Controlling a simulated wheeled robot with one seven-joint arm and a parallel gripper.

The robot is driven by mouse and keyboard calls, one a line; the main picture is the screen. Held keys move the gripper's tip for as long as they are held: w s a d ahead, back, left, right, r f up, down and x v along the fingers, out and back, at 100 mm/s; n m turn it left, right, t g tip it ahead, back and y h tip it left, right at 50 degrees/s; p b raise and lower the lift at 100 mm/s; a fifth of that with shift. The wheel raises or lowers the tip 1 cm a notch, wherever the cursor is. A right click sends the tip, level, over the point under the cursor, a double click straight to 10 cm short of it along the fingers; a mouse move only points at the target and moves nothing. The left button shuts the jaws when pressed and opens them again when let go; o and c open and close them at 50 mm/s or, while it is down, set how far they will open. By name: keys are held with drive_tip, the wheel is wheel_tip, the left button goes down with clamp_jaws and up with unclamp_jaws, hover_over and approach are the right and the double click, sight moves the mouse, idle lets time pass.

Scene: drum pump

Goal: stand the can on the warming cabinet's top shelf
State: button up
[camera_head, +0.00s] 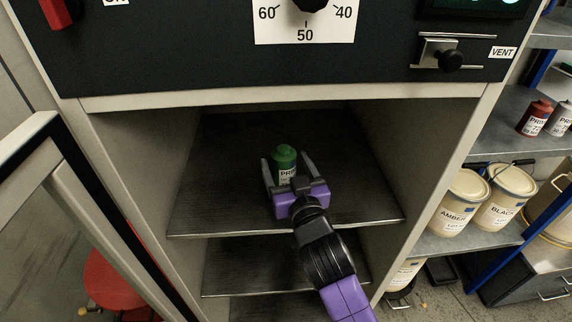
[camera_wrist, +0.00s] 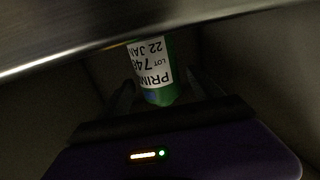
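The green can (camera_head: 284,158) with a white label is upright inside the warming cabinet, over its top shelf (camera_head: 225,205), and appears to stand on it. My gripper (camera_head: 287,163) reaches in from the front, with one finger on each side of the can. A gap shows between the can and each finger, so the gripper looks open. In the wrist view the can (camera_wrist: 158,75) appears upside down between the dark, dim fingers (camera_wrist: 158,88), also with gaps. The can's base is hidden by my gripper in the head view.
The cabinet door (camera_head: 75,200) stands open at the left. A lower shelf (camera_head: 240,278) lies beneath the top one. The control panel (camera_head: 200,40) is above the opening. Side racks at the right hold pails (camera_head: 463,200) and small cans (camera_head: 535,118). The top shelf is otherwise bare.

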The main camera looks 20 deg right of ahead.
drive_tip(key=shift+r, duration=0.15)
drive_tip(key=s, duration=0.3)
drive_tip(key=s+a+b, duration=0.1)
drive_tip(key=s, duration=0.6)
drive_tip(key=shift+s+a, duration=0.15)
drive_tip(key=shift+s, duration=0.15)
drive_tip(key=shift+s+b, duration=0.3)
drive_tip(key=shift+s, duration=0.4)
drive_tip(key=s+a+f+g+y, duration=0.1)
drive_tip(key=s+f, duration=0.4)
drive_tip(key=s, duration=0.3)
drive_tip(key=s+a+f, duration=0.1)
drive_tip(key=s+f, duration=0.3)
drive_tip(key=s, duration=0.4)
drive_tip(key=s+d+n+g+y, duration=0.1)
drive_tip(key=s+d+g, duration=0.1)
drive_tip(key=s, duration=1.4)
drive_tip(key=shift+s+d, duration=0.3)
drive_tip(key=shift+d, duration=0.1)
drive_tip(key=shift+f, duration=0.1)
